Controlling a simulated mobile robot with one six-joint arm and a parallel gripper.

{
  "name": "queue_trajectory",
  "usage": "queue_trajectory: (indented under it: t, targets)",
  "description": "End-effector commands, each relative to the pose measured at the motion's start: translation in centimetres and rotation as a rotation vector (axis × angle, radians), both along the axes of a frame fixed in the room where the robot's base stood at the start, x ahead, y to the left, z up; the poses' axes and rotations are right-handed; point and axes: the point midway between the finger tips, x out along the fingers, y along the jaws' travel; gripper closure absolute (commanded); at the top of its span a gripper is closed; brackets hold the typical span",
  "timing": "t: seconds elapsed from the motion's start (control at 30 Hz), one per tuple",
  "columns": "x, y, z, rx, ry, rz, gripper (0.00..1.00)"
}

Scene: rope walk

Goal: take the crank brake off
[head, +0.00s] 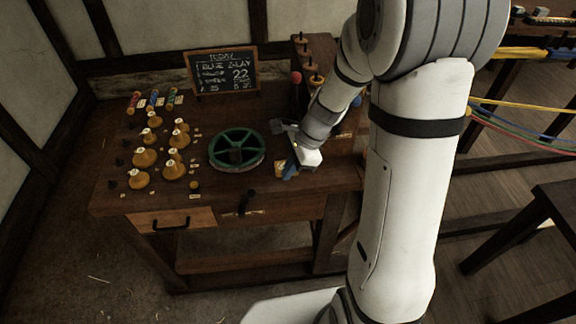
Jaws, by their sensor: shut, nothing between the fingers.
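A green spoked wheel (237,147) lies on the wooden bench, left of my gripper. A black lever (245,201) sits on the bench's front edge beside a small label. A red ball knob (296,77) stands at the back of the bench. I cannot tell which of these is the crank brake. My gripper (291,171) points down over the bench, right of the wheel, with the black lever to its lower left. It is shut and empty. Its fingertips are small and partly hidden, and I cannot tell whether they touch anything.
Several yellow bobbin-like pieces (143,158) stand on the bench's left half. A chalkboard (222,72) stands at the back. A drawer (171,220) with a black handle is at the front left. Coloured ropes (524,107) stretch to the right, behind my arm.

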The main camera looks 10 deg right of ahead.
Motion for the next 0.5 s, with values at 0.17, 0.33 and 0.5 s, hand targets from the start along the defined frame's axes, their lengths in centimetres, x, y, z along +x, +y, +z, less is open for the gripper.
queue_trajectory:
  t: [0.17,0.33,0.5]
  targets:
    - [-0.3,1.7,-3.9,-0.001,0.007,0.003,1.0]
    - [-0.4,3.7,-5.2,-0.001,0.0,0.008,1.0]
    - [-0.6,5.7,-4.9,-0.001,0.0,0.004,1.0]
